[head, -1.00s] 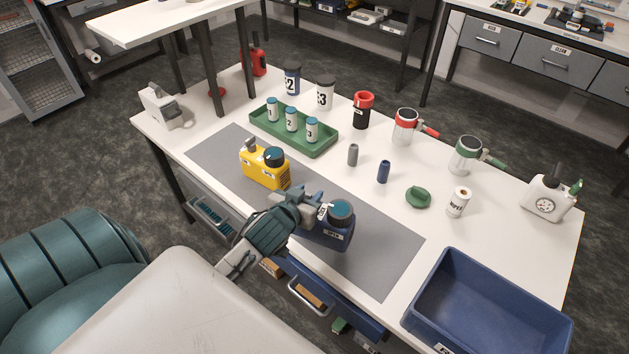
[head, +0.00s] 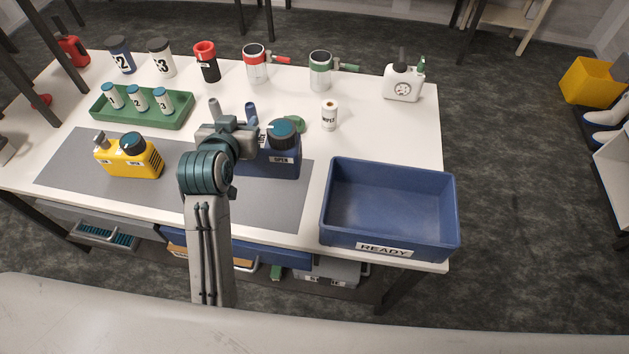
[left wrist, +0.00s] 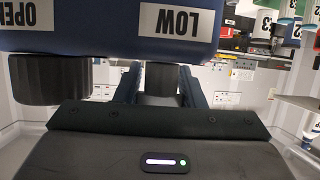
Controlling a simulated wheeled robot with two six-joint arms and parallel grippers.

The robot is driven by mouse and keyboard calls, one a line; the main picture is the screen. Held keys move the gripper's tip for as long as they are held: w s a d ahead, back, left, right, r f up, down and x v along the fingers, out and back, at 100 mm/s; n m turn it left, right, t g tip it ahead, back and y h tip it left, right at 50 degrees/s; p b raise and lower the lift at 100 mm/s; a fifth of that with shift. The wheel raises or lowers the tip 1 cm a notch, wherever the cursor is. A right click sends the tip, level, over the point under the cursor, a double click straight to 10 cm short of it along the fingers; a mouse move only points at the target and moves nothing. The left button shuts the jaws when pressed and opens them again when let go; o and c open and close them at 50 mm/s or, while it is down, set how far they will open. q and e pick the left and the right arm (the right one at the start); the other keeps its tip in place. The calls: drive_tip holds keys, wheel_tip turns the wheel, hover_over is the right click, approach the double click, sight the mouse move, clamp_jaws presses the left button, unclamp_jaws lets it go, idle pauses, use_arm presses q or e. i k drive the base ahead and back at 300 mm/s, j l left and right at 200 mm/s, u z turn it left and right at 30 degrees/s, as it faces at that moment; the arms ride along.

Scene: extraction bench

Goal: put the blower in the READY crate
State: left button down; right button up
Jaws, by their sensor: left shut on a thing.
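The blower is a dark blue unit (head: 270,160) with a teal-topped black cap and an OPEN label. In the head view it is over the right part of the grey mat and appears raised. My left gripper (head: 250,138) is shut on it. In the left wrist view, the fingers (left wrist: 160,88) close around a dark neck below the blue body (left wrist: 105,28), which bears OPEN and LOW labels. The blue READY crate (head: 388,243) stands at the table's front right and looks empty; the blower is left of it, outside. My right gripper is not in view.
A yellow unit (head: 128,160) stands on the mat (head: 75,168) to the left. Behind are a green tray (head: 142,118) with bottles, a wipes roll (head: 330,116), a green piece (head: 295,123) and a white dial device (head: 403,82). White table behind the crate is clear.

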sight(364, 215)
drive_tip(key=l, duration=0.55)
drive_tip(key=k+l, duration=0.15)
drive_tip(key=l, duration=0.95)
drive_tip(key=k+l, duration=0.15)
drive_tip(key=l, duration=0.45)
